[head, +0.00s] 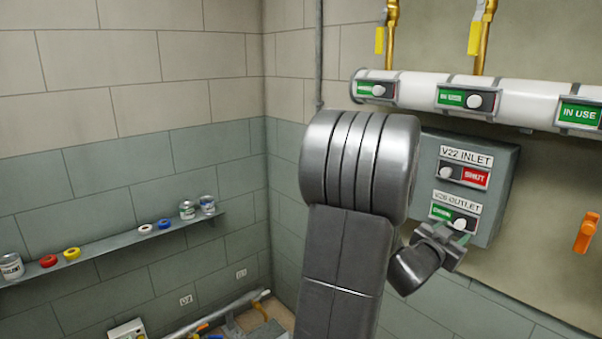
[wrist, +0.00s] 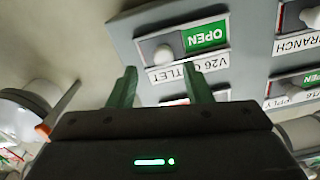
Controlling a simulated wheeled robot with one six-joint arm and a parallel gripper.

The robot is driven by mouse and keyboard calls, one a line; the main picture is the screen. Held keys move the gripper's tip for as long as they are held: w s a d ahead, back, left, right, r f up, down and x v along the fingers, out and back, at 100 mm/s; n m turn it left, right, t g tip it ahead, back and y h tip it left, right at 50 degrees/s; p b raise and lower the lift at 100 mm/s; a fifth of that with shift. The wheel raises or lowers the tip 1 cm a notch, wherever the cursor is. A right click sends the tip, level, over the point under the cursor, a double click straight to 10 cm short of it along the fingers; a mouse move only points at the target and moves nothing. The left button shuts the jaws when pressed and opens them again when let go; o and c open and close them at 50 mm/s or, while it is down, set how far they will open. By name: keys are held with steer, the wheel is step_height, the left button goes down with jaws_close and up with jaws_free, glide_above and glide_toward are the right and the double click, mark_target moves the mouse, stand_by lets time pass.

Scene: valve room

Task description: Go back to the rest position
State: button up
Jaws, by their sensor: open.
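My gripper (head: 446,236) is in front of the lower part of the grey panel box (head: 505,185) on the right wall. In the wrist view its two green fingers (wrist: 160,92) are apart with nothing between them. The V26 OUTLET slider (wrist: 165,54) shows green OPEN just beyond the fingertips; its white knob is at the end away from the word. I cannot tell from these views whether a finger touches the panel. Above it in the head view, the V22 INLET slider (head: 465,175) shows red SHUT. My arm rises in the middle of the head view.
A white pipe (head: 530,98) with green-signed sliders runs above the box, with brass pipes (head: 392,35) over it. An orange handle (head: 586,232) is at the right. A shelf (head: 110,258) with cans and tape rolls runs along the left wall. Pipes lie low at the corner.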

mark_target(457, 225)
steer(key=x, duration=0.3)
steer(key=shift+w+d, duration=0.25)
steer(key=shift+d, duration=0.05)
steer(key=shift+w+a+p, duration=0.2)
steer(key=shift+w+p, duration=0.1)
steer(key=shift+p, duration=0.2)
steer(key=shift+a, duration=0.1)
